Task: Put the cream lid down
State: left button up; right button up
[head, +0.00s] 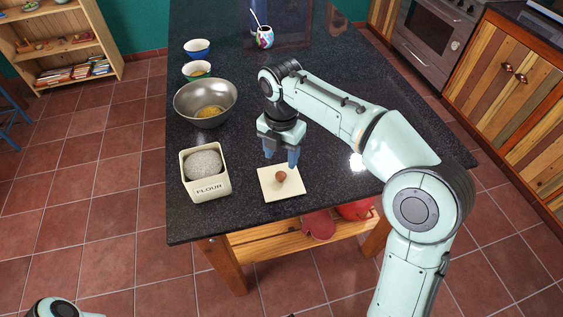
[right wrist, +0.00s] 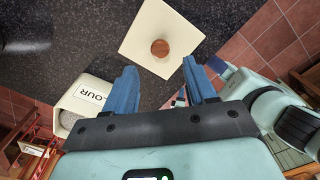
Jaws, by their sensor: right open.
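The cream lid (head: 270,188) is a flat square with a round brown knob (head: 281,176). It lies on the dark speckled counter, to the right of the flour canister (head: 212,187). In the right wrist view the lid (right wrist: 143,35) lies flat ahead of the fingertips, its knob up. My right gripper (head: 282,158) is open, with its blue fingers apart and empty. It is just behind the lid in the head view and clear of the knob. My left gripper is not in view; only a bit of my left arm shows at the lower left.
The open canister holds grey-white contents. A metal bowl (head: 190,105) with yellow contents and two small bowls (head: 197,75) stand behind it. A patterned cup (head: 265,42) is at the back. The counter's front edge is close to the lid.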

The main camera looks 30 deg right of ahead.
notch_tip(320, 180, up, 5)
jog(key=shift+r+p, duration=0.1)
jog(key=shift+p, duration=0.45)
